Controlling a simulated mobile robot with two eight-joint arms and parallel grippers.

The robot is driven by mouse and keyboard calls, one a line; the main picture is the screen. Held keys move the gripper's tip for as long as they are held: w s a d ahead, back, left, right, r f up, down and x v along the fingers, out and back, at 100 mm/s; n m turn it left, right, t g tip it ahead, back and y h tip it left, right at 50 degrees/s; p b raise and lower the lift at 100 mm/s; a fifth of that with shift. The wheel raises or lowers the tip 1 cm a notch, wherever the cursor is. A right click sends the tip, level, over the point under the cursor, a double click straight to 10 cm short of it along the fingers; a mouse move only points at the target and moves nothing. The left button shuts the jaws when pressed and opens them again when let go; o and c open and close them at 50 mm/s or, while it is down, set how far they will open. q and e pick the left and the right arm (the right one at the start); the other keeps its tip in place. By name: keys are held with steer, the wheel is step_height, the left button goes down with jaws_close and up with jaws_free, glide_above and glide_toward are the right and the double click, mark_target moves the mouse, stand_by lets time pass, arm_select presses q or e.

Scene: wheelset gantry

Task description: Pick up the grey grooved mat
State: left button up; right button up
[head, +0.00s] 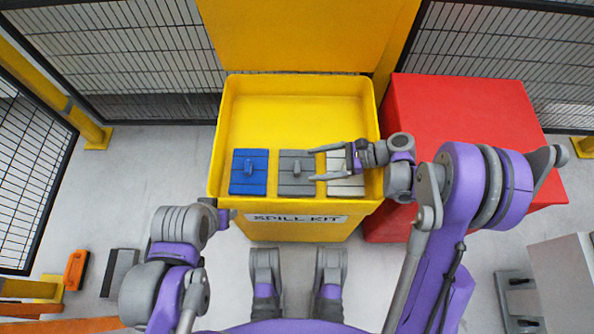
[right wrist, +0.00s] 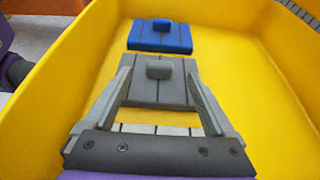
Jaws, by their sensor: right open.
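The grey grooved mat (head: 297,185) lies flat in the front of the yellow spill kit bin (head: 372,120), between a blue mat (head: 249,185) and a pale mat (head: 346,188). It has a raised grip block on top. My right gripper (head: 318,164) is open above the pale mat, its fingers pointing left toward the grey mat. In the right wrist view the grey mat (right wrist: 158,92) shows between and beyond the open fingers (right wrist: 158,80), with its block between the tips. I cannot tell whether they touch it. My left arm is at lower left; its gripper does not show.
The blue mat (right wrist: 160,40) lies beyond the grey one in the wrist view. A red box (head: 465,120) stands right of the bin. The bin's back half is empty. Mesh fences (head: 120,50) stand behind. An orange item (head: 76,270) lies at left.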

mark_target(298, 167)
steer(key=b+x, duration=0.1)
steer(key=x, duration=0.5)
steer(key=shift+a, duration=0.2)
steer(key=shift+c, duration=0.2)
jaws_close()
